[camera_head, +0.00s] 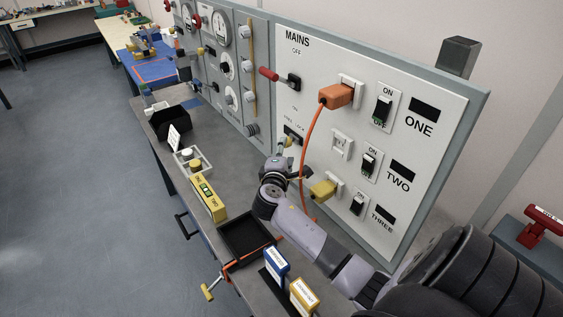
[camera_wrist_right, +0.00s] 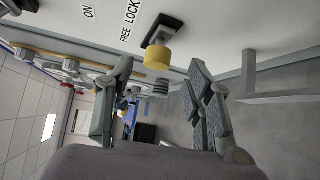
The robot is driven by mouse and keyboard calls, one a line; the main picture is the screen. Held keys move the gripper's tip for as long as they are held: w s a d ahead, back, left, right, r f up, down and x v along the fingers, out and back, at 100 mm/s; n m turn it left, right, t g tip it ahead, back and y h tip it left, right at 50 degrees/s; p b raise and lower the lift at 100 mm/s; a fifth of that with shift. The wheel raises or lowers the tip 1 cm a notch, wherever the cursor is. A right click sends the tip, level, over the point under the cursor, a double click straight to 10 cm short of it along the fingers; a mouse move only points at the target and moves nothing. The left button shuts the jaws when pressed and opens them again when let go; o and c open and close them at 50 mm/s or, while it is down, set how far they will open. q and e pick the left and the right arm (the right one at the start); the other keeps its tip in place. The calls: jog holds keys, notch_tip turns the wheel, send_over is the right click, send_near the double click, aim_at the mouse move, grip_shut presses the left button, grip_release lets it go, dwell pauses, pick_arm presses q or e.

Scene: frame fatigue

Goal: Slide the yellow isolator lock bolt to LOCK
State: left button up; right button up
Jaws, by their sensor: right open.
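The yellow lock bolt knob (camera_wrist_right: 157,57) sticks out of a dark slotted plate (camera_wrist_right: 168,27) on the panel in the right wrist view. The words FREE and LOCK are printed beside the plate; the knob looks nearer FREE, but the slant makes its exact position hard to tell. In the head view the plate (camera_head: 293,133) shows under the MAINS switch, and my gripper mostly hides the knob. My right gripper (camera_wrist_right: 161,70) is open and empty, its fingers on either side of the knob's line, with no clear contact. My left gripper is not in view.
An orange plug (camera_head: 338,95) with its hanging cable is close right of my right gripper. A yellow plug (camera_head: 323,189) sits lower. The red-handled MAINS switch (camera_head: 281,78) is above. A black tray (camera_head: 246,236) and a yellow level (camera_head: 208,200) lie on the bench below.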

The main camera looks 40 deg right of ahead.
jog(key=f+v, duration=0.1)
jog(key=v, duration=0.5)
jog(key=shift+r, duration=0.55)
jog(key=shift+s+a, duration=0.1)
jog(key=shift+s, duration=0.05)
